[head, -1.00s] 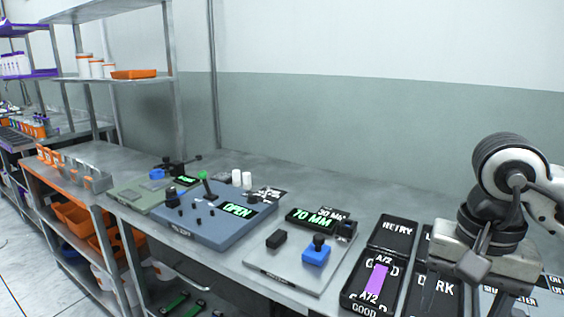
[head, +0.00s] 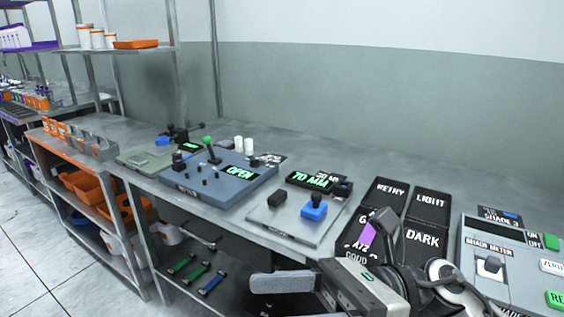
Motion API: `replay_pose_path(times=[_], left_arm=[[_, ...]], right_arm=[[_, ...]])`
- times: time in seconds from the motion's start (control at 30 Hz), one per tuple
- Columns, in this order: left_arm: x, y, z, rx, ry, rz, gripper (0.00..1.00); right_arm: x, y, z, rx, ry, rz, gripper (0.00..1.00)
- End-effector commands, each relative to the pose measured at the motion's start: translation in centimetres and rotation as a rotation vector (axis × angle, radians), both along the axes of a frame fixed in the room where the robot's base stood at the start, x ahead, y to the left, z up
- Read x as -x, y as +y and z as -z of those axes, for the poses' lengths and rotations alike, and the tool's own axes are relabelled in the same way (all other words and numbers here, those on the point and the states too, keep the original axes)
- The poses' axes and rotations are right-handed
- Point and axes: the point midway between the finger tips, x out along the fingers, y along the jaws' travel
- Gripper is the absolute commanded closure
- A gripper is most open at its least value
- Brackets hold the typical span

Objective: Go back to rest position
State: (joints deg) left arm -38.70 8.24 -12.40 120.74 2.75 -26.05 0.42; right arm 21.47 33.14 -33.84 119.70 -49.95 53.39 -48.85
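My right gripper (head: 335,250) is low at the front edge of the bench in the head view, its arm coming in from the lower right. Its two fingers stand well apart, one pointing left and one pointing up, with nothing seen between them. The upper finger covers part of the black GOOD tile (head: 346,247) and the purple webbing strip (head: 365,246) lying on it. The strip is apart from the fingers as far as I can tell. My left gripper is not in view.
RETRY (head: 389,190), LIGHT (head: 430,201) and DARK (head: 423,240) tiles surround the GOOD tile. A shade meter (head: 490,247) stands at right. A grey plate reading 70 MM (head: 270,225) and a blue OPEN machine (head: 215,190) stand left.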

Motion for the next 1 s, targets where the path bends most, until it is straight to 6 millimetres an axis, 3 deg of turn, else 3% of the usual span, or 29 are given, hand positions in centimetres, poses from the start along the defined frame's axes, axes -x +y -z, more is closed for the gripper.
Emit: replay_pose_path(times=[0.03, 0.07, 0.17, 0.23, 0.3, 0.37, 0.5, 0.6, 0.7, 0.73, 0.83, 1.0], left_arm=[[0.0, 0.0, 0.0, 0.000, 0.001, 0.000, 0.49], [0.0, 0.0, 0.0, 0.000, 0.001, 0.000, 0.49], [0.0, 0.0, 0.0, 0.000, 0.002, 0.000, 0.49], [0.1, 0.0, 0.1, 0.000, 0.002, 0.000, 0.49], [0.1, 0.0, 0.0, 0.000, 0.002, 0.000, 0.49], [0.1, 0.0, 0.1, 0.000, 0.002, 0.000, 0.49], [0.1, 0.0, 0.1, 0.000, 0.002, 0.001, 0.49], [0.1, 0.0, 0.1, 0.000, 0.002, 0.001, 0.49], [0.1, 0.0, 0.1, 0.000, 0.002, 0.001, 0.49], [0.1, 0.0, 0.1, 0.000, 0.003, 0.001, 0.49], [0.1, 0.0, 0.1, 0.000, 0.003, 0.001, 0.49], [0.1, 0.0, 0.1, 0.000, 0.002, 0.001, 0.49]], right_arm=[[-1.5, -0.2, -0.5, -0.130, 0.262, 0.077, 0.37], [-2.7, -0.6, -0.5, -0.203, 0.419, 0.121, 0.37], [-6.9, -3.2, 1.8, -0.441, 0.952, 0.261, 0.37], [-9.1, -5.7, 5.9, -0.611, 1.330, 0.352, 0.37], [-10.0, -8.0, 10.7, -0.763, 1.654, 0.427, 0.37], [-9.6, -9.7, 15.0, -0.884, 1.900, 0.485, 0.37], [-6.3, -12.2, 23.9, -1.138, 2.359, 0.599, 0.37], [-3.2, -13.1, 28.3, -1.283, 2.585, 0.660, 0.37], [-0.8, -13.5, 30.9, -1.382, 2.725, 0.701, 0.37], [-0.3, -13.6, 31.4, 1.377, -2.703, -0.698, 0.37], [0.7, -13.7, 32.3, 1.357, -2.640, -0.683, 0.37], [0.8, -13.7, 32.3, 1.356, -2.637, -0.682, 0.37]])
